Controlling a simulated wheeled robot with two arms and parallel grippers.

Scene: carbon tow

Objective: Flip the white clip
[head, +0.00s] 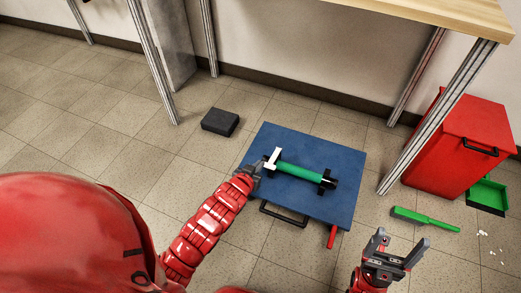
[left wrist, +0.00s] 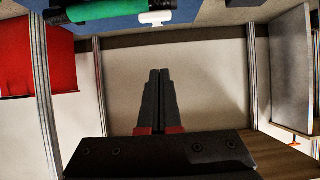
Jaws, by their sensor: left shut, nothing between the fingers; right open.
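The white clip (head: 273,158) is at the left end of a green cylinder (head: 300,171) on a blue board (head: 335,205). In the left wrist view the white clip (left wrist: 156,18) is at the top edge, with part of the green cylinder (left wrist: 85,12) to its left. My left gripper (head: 257,168) is shut and empty, just left of the clip at the board's left edge. In the left wrist view its closed fingertips (left wrist: 158,74) appear apart from the clip. My right gripper (head: 401,242) is open and empty at the lower right, away from the board.
A black block (head: 220,122) lies on the floor left of the board. A black handle (head: 283,215) and a red handle (head: 332,237) show at its front edge. A green brush (head: 425,219), red bin (head: 460,145) and green dustpan (head: 488,195) are right. A wooden table (head: 430,10) stands behind.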

